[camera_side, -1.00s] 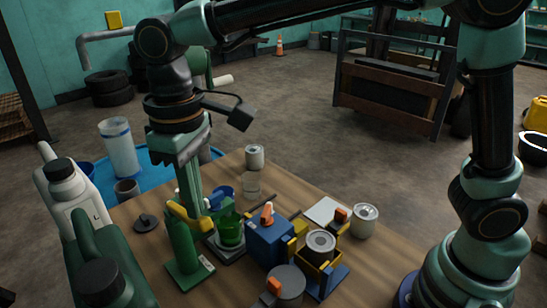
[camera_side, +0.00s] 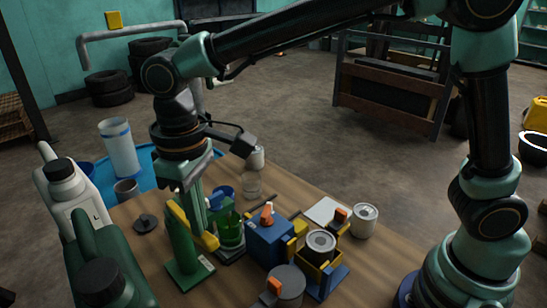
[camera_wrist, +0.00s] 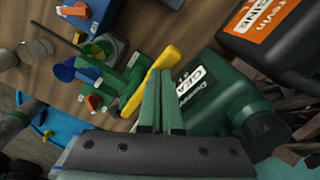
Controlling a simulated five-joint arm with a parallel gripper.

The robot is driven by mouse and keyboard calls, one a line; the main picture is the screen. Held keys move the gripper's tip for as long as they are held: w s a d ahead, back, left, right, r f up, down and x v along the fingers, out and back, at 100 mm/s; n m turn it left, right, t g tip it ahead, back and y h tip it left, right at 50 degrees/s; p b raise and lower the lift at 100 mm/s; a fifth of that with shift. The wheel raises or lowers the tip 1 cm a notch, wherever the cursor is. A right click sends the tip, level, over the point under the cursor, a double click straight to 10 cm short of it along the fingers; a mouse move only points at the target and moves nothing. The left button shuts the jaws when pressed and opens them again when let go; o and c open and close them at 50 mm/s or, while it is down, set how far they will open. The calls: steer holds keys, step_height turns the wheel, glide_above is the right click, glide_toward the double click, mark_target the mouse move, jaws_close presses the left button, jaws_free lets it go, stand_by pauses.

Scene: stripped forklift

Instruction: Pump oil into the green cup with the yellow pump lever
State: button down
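The yellow pump lever (camera_side: 207,240) is on the green pump (camera_side: 182,252) and slopes down to the right in the side view. The green cup (camera_side: 230,229) stands just right of the lever's low end; whether it holds oil is unclear. My gripper (camera_side: 198,228) points down with its fingertips at the lever, seemingly touching it from above. In the wrist view the two fingers (camera_wrist: 161,105) are nearly together, with nothing visible held between them, and the yellow lever (camera_wrist: 150,80) lies beside their tips.
A blue box (camera_side: 268,240) with an orange handle stands right of the cup. A can in a yellow holder (camera_side: 320,243) is farther right. A white jug (camera_side: 72,200) and a dark green jug (camera_side: 110,262) stand at left. A blue cup (camera_side: 222,194) and glass jar (camera_side: 252,184) are behind.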

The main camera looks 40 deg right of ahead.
steer(key=shift+f, duration=1.65)
steer(key=shift+r, duration=3.95)
steer(key=shift+f, duration=0.1)
step_height(320, 180, up, 5)
steer(key=shift+r, duration=0.15)
stand_by(0.4)
